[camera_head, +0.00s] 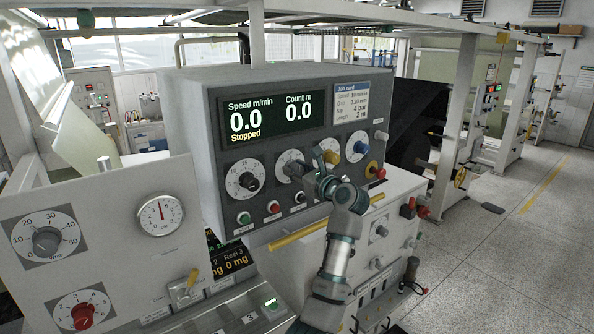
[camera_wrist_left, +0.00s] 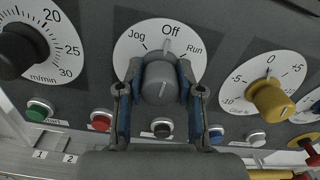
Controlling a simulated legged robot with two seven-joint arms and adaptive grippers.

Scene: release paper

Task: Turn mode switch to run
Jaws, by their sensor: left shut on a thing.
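The mode switch (camera_wrist_left: 160,78) is a grey knob on a round white dial (camera_wrist_left: 131,62) marked Jog, Off and Run. Its pointer line stands at about Off, at the top of the dial. The dial also shows on the grey control panel (camera_head: 283,158) in the head view, partly behind my gripper. My left gripper (camera_head: 300,171) is shut on the knob, with one blue-padded finger on each side of it in the left wrist view. The display (camera_head: 270,115) reads Speed 0.0, Count 0.0 and Stopped. My right gripper is not in view.
A black speed knob (camera_wrist_left: 20,50) is left of the switch and a yellow knob (camera_wrist_left: 270,97) right of it. A row of push buttons, including a red one (camera_wrist_left: 101,121) and a black one (camera_wrist_left: 162,128), lies just below. A yellow bar (camera_head: 297,234) runs under the panel.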

